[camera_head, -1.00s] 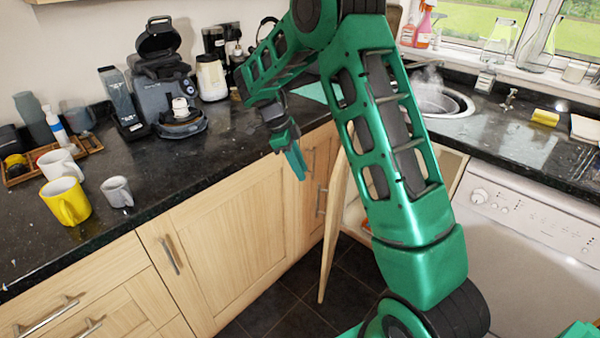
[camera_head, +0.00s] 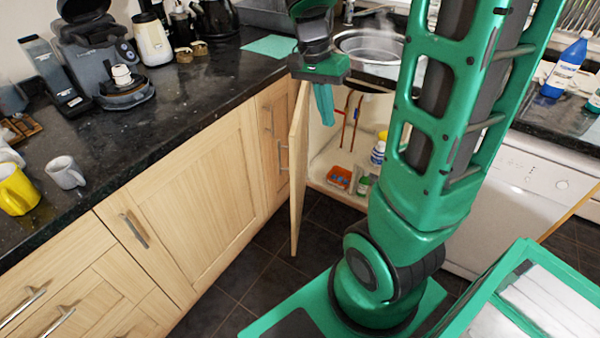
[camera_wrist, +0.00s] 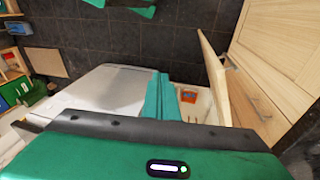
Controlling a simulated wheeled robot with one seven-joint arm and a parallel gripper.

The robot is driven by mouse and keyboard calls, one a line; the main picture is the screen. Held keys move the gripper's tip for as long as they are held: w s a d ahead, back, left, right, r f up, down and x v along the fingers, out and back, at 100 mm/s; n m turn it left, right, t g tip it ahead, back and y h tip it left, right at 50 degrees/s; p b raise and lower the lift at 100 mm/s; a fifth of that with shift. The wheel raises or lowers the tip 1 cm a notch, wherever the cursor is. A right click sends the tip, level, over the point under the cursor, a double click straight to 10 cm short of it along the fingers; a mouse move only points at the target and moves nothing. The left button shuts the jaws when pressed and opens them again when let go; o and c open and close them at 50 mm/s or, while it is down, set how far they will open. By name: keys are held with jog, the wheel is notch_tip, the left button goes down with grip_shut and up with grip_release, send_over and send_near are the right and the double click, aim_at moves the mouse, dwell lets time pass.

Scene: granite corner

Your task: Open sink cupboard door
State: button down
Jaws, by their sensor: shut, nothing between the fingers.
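The sink cupboard door (camera_head: 297,165) stands wide open in the head view, swung out from the corner below the sink (camera_head: 365,50). In the wrist view the door (camera_wrist: 214,75) is right of my fingers. The cupboard inside (camera_head: 335,145) shows copper pipes, an orange box (camera_head: 340,177) and several bottles. My gripper (camera_head: 323,104) points down in front of the cupboard opening, just right of the door's top edge; its fingers are together and empty. In the wrist view my gripper (camera_wrist: 162,97) seems apart from the door. My arm hides the cupboard's right part.
The left cupboards (camera_head: 190,205) and their bar handles flank the door. A white dishwasher (camera_head: 535,180) is at the right. The black worktop (camera_head: 160,125) holds a coffee machine (camera_head: 105,65) and mugs. Dark floor tiles (camera_head: 240,290) are clear left of my base.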

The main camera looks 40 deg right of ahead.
jog(key=s+f+n+t+y, duration=0.15)
jog(key=s+n, duration=0.25)
jog(key=s, duration=0.7)
jog(key=w+d+f+m+t+y, duration=0.1)
jog(key=w+d+f+m, duration=0.1)
jog(key=w+f+m, duration=0.6)
jog(key=w+d+f+m+t+y, duration=0.1)
jog(key=w+d+f+m+y, duration=0.15)
jog(key=w+f+m, duration=0.6)
jog(key=w+a+f, duration=0.2)
jog(key=f, duration=0.3)
jog(key=w+a+f+h, duration=0.1)
jog(key=w+a+f, duration=0.1)
jog(key=f, duration=0.3)
jog(key=shift+a, duration=0.25)
jog(key=shift+w, duration=0.15)
